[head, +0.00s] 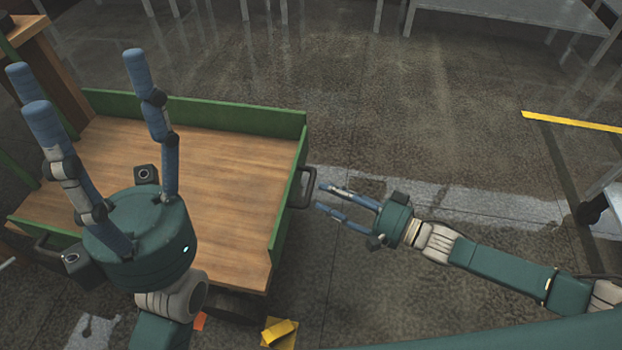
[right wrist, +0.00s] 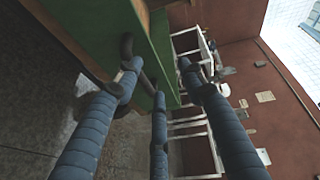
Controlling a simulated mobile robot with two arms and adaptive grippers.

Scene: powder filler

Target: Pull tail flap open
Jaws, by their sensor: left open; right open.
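The cart's tail flap (head: 287,205) is a green upright panel along the right end of the wooden cart bed (head: 215,165). A dark handle (head: 308,188) sticks out from its outer face. My right gripper (head: 321,197) is open just right of the handle, with its fingers pointing at it. In the right wrist view the green flap (right wrist: 163,55) is ahead, and the handle (right wrist: 127,48) shows near the left and lower fingers; I cannot tell whether they touch. My left gripper (head: 82,88) is open and empty, above the left part of the cart.
The cart's green far side wall (head: 200,110) stands upright. Yellow pieces (head: 279,333) lie at the cart's near right corner. Grey tables (head: 520,12) stand at the back. The floor (head: 420,120) right of the cart is mostly clear, with a yellow strip (head: 572,122) farther right.

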